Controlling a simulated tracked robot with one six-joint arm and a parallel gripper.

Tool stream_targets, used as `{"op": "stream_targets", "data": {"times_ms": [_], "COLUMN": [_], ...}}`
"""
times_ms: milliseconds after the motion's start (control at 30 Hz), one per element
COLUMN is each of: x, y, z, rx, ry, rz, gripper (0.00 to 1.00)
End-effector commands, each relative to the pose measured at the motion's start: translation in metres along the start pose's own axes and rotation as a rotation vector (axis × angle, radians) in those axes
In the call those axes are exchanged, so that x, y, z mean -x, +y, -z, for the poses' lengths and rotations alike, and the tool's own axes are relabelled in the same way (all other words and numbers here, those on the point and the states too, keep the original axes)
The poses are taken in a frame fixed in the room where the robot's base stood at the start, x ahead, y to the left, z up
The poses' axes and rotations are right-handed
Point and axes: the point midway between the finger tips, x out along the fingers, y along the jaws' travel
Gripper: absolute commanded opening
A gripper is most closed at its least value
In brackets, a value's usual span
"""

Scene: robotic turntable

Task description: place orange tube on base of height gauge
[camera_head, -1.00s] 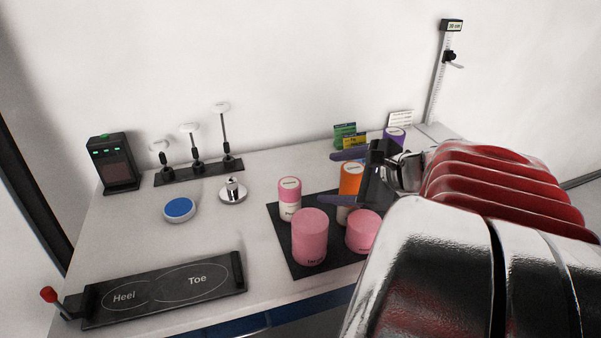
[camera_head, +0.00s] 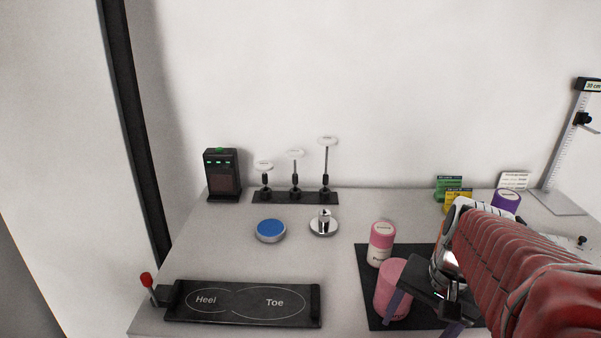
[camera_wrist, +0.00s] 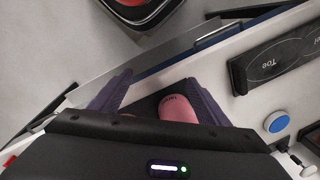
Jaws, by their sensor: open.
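The height gauge (camera_head: 572,128) stands at the far right of the bench, an upright scale on a flat grey base (camera_head: 560,203). My gripper (camera_head: 415,322) is open, fingers pointing down toward the front of the mat, near a wide pink cylinder (camera_head: 390,285). In the wrist view the purple fingers (camera_wrist: 160,84) are spread apart with nothing between their tips; a pink cylinder (camera_wrist: 177,108) shows below them.
A pink-and-white tube (camera_head: 381,242) stands on the mat. A purple tube (camera_head: 507,202) and small cards (camera_head: 457,196) are behind my arm. A blue-topped disc (camera_head: 270,230), a metal weight (camera_head: 323,222) and the Heel/Toe plate (camera_head: 243,303) lie left.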

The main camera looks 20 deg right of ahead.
Motion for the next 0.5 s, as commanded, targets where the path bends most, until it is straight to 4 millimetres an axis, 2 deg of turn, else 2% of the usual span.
{"op": "stream_targets", "data": {"times_ms": [267, 500], "x": [0.009, 0.02], "y": [-0.034, -0.07], "z": [-0.018, -0.045], "rx": [0.195, 0.434], "ry": [0.087, 0.192], "rz": [0.003, 0.018], "gripper": [0.7, 0.7]}}
